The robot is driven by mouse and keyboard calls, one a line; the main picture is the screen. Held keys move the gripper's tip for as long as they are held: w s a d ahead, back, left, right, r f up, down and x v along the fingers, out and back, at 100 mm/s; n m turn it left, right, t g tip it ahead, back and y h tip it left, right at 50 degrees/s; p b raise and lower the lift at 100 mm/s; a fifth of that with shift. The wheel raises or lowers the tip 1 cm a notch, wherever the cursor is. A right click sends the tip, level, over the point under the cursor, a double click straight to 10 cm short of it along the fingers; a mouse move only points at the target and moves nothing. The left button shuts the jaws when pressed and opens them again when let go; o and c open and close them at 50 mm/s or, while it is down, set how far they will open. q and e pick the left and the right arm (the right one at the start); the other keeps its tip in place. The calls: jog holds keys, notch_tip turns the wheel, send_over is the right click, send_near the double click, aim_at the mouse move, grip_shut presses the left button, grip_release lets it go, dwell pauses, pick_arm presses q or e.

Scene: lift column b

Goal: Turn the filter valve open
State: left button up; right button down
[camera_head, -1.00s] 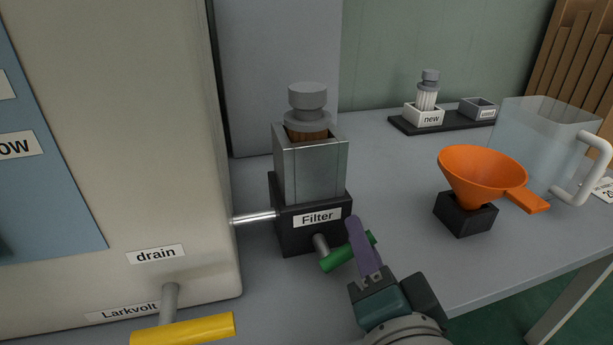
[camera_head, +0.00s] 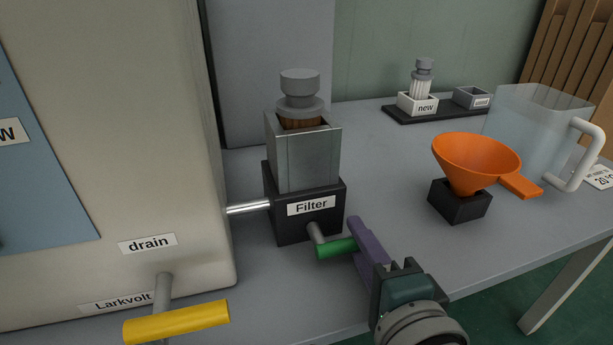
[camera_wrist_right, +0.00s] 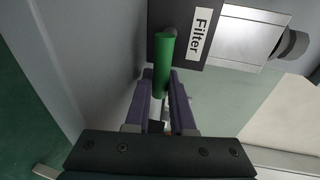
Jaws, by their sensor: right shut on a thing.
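The filter valve has a green bar handle (camera_head: 336,248) on a short grey stem, low on the front of the black block labelled Filter (camera_head: 300,228). The handle lies roughly level across the block's front. My right gripper (camera_head: 354,234) has purple fingers shut on the handle's right end. In the right wrist view the green handle (camera_wrist_right: 163,60) runs between the two purple fingers (camera_wrist_right: 161,82), with its far end by the block. The fingers partly hide the gripped end. My left gripper is not in view.
A yellow drain handle (camera_head: 177,322) sticks out from the beige machine (camera_head: 120,180) at left. An orange funnel (camera_head: 475,163) rests on a black block at right, near a clear jug (camera_head: 530,125). A dark tray (camera_head: 440,112) stands behind. The table between is clear.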

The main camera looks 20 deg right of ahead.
dwell(0.3)
jog(key=c, duration=0.8)
grip_release()
jog(key=shift+o, duration=0.2)
jog(key=shift+f, duration=0.15)
